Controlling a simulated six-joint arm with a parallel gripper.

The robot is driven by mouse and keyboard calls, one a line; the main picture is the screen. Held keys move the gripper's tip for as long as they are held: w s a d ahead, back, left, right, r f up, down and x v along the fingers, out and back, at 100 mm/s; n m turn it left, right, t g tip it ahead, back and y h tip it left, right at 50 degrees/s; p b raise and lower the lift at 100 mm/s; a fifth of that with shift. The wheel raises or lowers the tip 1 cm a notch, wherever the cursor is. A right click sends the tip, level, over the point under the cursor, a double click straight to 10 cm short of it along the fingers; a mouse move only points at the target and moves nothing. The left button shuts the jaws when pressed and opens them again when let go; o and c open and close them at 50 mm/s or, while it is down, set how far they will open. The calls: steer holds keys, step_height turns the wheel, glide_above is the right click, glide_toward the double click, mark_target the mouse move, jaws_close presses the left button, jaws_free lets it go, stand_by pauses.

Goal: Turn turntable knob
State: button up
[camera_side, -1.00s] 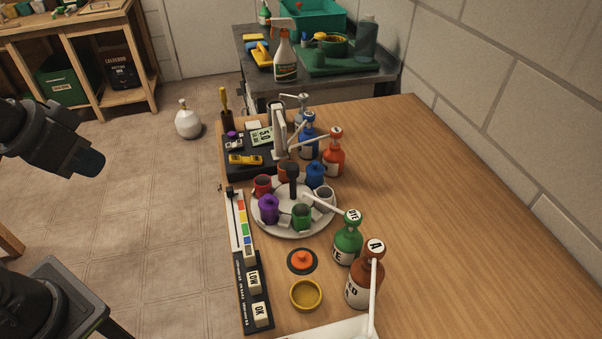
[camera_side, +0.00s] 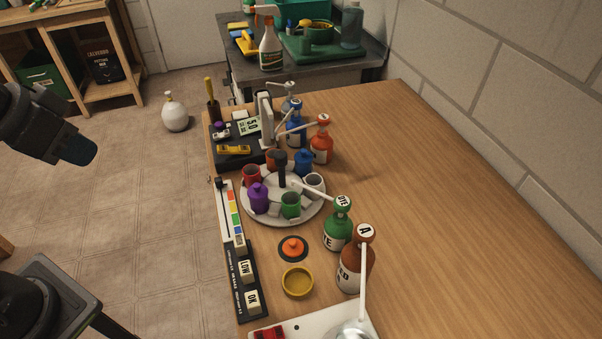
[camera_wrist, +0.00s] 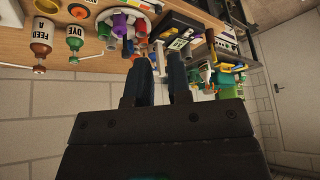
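The round pale turntable (camera_side: 300,217) stands on the wooden bench in the side view, with red, purple, green, blue and other cups on it. A dark upright knob (camera_side: 282,168) rises from its middle. A separate orange knob (camera_side: 292,246) sits on a dark disc in front of the turntable; it also shows in the wrist view (camera_wrist: 78,12). My gripper (camera_side: 84,152) is at the left over the floor, well away from the bench. In the wrist view its two dark fingers (camera_wrist: 159,66) are apart with nothing between them. The dark knob is not clear there.
Green (camera_side: 338,230) and brown (camera_side: 356,265) pump bottles stand right of the turntable, and blue (camera_side: 296,128) and orange-red (camera_side: 321,145) ones behind it. A labelled strip (camera_side: 240,258) lines the bench's left edge. A yellow ring dish (camera_side: 297,282) lies in front. The bench's right side is clear.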

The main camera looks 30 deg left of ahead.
steer(key=o, duration=0.4)
steer(key=w+d+r+m, duration=0.1)
steer(key=w, duration=0.1)
steer(key=w+r+m+g, duration=0.1)
steer(key=w+m, duration=0.1)
steer(key=w, duration=0.1)
steer(key=w+d+r+m, duration=0.1)
steer(key=w, duration=0.1)
steer(key=shift+w+d+r+m, duration=0.3)
steer(key=shift+w+r+m, duration=0.1)
steer(key=shift+o, duration=1.3)
steer(key=w+d+m+g, duration=0.1)
steer(key=w+d+m, duration=0.1)
steer(key=w, duration=0.3)
steer(key=shift+w+d+r+m, duration=0.25)
steer(key=shift+d+r+m, duration=0.1)
steer(key=shift+m, duration=0.35)
steer(key=m+g, duration=0.3)
steer(key=m, duration=0.8)
glide_above(280, 154)
step_height(280, 154, down, 8)
steer(key=shift+n, duration=0.3)
step_height(280, 154, down, 13)
steer(key=shift+f, duration=0.2)
steer(key=c, duration=0.9)
